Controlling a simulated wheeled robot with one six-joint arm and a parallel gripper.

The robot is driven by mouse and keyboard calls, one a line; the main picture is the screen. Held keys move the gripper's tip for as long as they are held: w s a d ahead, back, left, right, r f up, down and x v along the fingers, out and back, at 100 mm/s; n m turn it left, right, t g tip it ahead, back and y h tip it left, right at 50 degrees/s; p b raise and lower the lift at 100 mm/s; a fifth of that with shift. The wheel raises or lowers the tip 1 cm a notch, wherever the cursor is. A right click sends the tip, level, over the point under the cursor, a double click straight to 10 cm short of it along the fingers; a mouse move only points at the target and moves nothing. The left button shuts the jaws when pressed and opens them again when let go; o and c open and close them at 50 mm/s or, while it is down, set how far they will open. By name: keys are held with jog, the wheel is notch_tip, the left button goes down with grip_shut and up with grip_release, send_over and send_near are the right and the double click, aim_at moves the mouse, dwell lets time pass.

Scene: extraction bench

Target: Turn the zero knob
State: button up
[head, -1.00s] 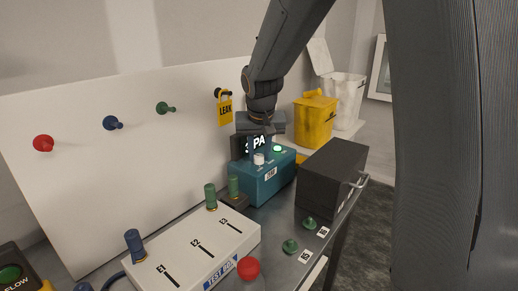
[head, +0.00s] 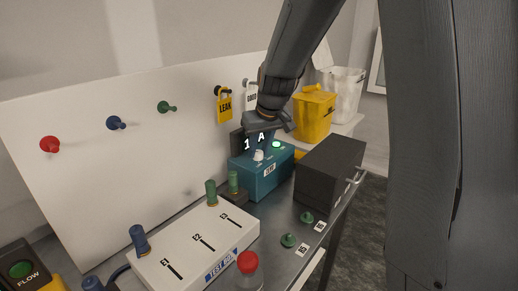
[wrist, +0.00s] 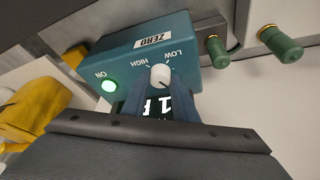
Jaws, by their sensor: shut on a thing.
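The zero knob (wrist: 160,75) is a small white knob on the sloped face of a teal box (wrist: 225,75) labelled ZERO. LOW and HIGH are printed near it, and a green ON light (wrist: 109,86) glows beside it. My gripper (head: 264,146) comes down from above in the head view. The lit display behind is partly hidden by the fingers.
A black box (head: 330,167) stands right of the teal box. Two green pegs (head: 289,240) sit on the bench. A white panel (head: 120,170) with coloured pegs stands behind, and a yellow bin (head: 313,113) behind right.

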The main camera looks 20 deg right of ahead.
jog(key=shift+r, duration=0.1)
jog(key=o, duration=1.1)
jog(key=shift+c, duration=0.2)
jog(key=b+v, duration=0.1)
jog(key=v, duration=0.6)
jog(key=shift+r+b, duration=0.3)
jog(key=shift+b, duration=0.05)
jog(key=shift+s, duration=0.2)
